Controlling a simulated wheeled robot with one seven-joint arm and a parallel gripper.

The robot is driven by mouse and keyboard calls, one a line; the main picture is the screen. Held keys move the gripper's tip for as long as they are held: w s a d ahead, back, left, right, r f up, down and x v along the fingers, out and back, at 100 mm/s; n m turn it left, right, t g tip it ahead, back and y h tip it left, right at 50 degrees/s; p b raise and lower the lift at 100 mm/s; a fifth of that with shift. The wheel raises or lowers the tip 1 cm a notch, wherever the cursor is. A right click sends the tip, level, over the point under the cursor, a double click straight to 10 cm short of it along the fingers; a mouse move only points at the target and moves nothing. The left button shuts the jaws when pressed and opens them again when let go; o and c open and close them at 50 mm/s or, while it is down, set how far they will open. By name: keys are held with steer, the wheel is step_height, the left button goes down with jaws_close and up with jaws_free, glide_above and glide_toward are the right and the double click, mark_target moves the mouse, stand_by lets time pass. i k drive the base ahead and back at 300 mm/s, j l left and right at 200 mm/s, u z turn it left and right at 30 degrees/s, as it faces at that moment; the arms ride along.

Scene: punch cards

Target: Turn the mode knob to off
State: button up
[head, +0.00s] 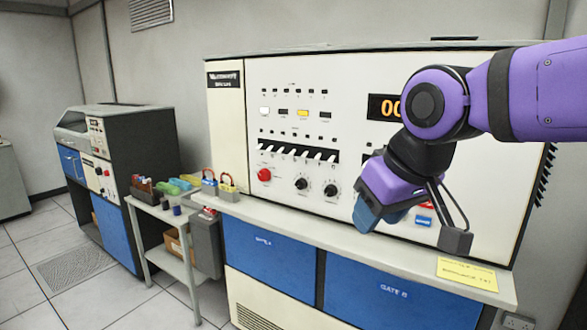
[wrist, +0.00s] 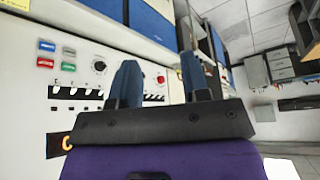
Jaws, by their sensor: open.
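Two black round knobs with white marks sit low on the cream console panel, a left one (head: 301,184) and a right one (head: 331,190). Their labels are too small to read, so I cannot tell which is the mode knob or where either is set. One knob (wrist: 98,66) shows in the wrist view, left of the fingers; the other seems hidden behind a finger. My gripper (head: 367,218) is in front of the panel, right of and slightly below the knobs, its blue fingers apart and empty. The fingers also show in the wrist view (wrist: 157,75).
A red button (head: 264,175) sits left of the knobs, with a row of white switches (head: 297,153) above. A narrow ledge (head: 350,238) runs below, with a yellow note (head: 466,273) at right. Small padlock-like items (head: 227,188) stand on its left end.

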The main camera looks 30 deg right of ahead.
mark_target(264, 175)
steer(key=i+l+u, duration=0.1)
steer(key=i, duration=0.25)
steer(key=i+l+u, duration=0.1)
steer(key=i, duration=0.3)
steer(key=i+l+u, duration=0.15)
steer(key=i+l, duration=0.15)
steer(key=i, duration=0.05)
